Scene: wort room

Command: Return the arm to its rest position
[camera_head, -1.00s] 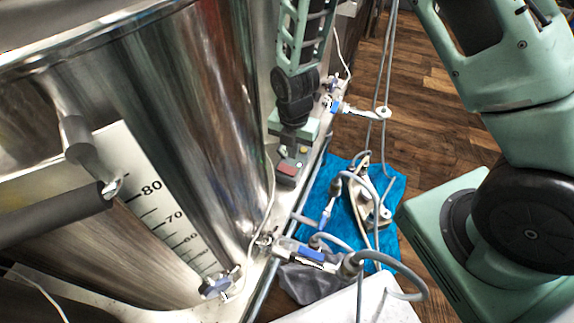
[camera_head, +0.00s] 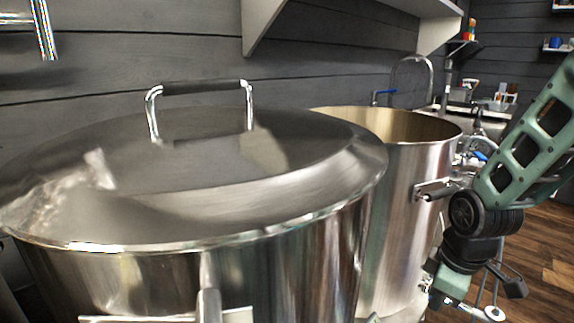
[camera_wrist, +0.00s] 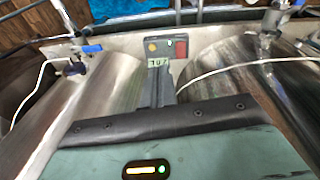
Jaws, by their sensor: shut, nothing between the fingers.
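My arm (camera_head: 525,150) is at the right of the head view, bent down beside the open pot. My gripper (camera_wrist: 160,82) is shut and empty in the wrist view. Its dark fingers point at a small control box (camera_wrist: 167,48) with a lit display, a red button and a yellow button. I cannot tell whether the fingertips touch the box. In the head view the fingertips are not clearly visible.
A large lidded steel pot (camera_head: 190,210) fills the left and centre of the head view. An open steel pot (camera_head: 395,215) stands behind it, close to my arm. A valve with a blue handle (camera_wrist: 90,48) and a white cable (camera_wrist: 235,66) are near my gripper. Wooden floor (camera_head: 545,250) lies at the right.

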